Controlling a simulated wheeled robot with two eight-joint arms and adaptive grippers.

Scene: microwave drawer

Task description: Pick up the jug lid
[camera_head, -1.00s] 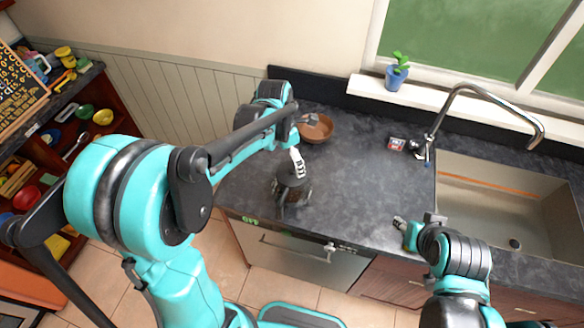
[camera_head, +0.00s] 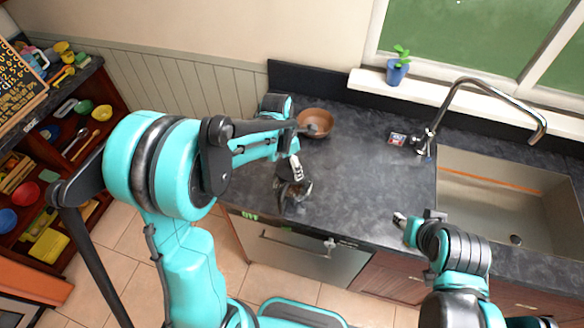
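A small dark jug (camera_head: 298,194) stands on the dark counter near its front edge, left of the sink. My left gripper (camera_head: 290,173) is directly over the jug and overlaps its top in this view. The jug lid cannot be made out separately from the gripper and the jug's dark top. Whether the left fingers touch or hold the lid is too small to tell. My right gripper (camera_head: 403,219) is at the counter's front edge, between the jug and the sink, apart from the jug. Its finger opening is not clear.
A brown bowl (camera_head: 315,122) stands behind the jug. A small box (camera_head: 397,139) lies near the tap (camera_head: 428,140), beside the sink (camera_head: 505,200). A potted plant (camera_head: 397,72) is on the windowsill. The counter (camera_head: 355,185) right of the jug is clear.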

